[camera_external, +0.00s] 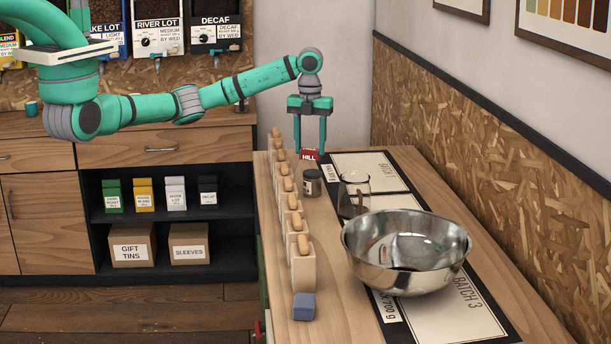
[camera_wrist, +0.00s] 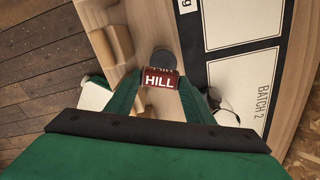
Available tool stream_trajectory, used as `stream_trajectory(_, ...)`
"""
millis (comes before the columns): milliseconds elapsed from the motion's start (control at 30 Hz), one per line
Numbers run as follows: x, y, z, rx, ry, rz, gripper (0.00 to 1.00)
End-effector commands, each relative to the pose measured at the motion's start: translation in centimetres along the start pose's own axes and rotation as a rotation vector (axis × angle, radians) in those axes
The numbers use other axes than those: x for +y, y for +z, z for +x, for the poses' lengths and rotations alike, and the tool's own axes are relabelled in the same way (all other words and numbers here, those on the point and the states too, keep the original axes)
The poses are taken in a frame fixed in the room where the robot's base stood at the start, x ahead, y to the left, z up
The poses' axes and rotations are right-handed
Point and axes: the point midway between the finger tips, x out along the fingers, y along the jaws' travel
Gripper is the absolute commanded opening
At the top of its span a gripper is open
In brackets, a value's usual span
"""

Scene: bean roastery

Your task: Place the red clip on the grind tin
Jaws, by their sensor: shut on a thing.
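A small red clip (camera_external: 310,155) marked HILL is between the fingertips of my gripper (camera_external: 310,148), which is shut on it. The clip also shows in the wrist view (camera_wrist: 160,79), with its lettering facing the camera. A small dark tin with a pale label, apparently the grind tin (camera_external: 312,184), stands upright on the table below the clip. In the wrist view its round dark lid (camera_wrist: 164,56) shows just beyond the clip, partly hidden by it. The clip appears to be above the tin; I cannot tell the exact gap.
A row of wooden blocks with rounded handles (camera_external: 303,268) lines the left of the table (camera_external: 345,320). A glass server (camera_external: 355,192) stands close right of the tin. A large metal bowl (camera_external: 406,248) and a blue block (camera_external: 304,306) are nearer the camera.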

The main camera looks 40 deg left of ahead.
Motion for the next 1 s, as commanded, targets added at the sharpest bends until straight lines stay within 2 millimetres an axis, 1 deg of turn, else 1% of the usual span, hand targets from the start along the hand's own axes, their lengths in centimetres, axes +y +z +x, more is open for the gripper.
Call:
stream_trajectory(233,-0.6,0.8,1.2,0.0,0.001,-0.001,0.27)
stream_trajectory(400,-0.5,0.8,3.5,0.0,0.002,0.0,0.27)
stream_trajectory(467,-0.5,0.8,4.0,0.0,0.0,0.0,0.27)
stream_trajectory(833,-0.5,0.8,4.4,0.0,0.0,-0.002,0.27)
stream_trajectory(867,-0.5,0.9,4.4,0.0,0.0,-0.002,0.5)
stream_trajectory(900,-0.5,0.9,4.4,-0.001,0.0,-0.002,0.6)
stream_trajectory(933,-0.4,0.9,4.4,-0.001,0.0,-0.002,0.66)
stream_trajectory(1000,-0.4,0.9,4.4,-0.001,0.0,-0.002,0.66)
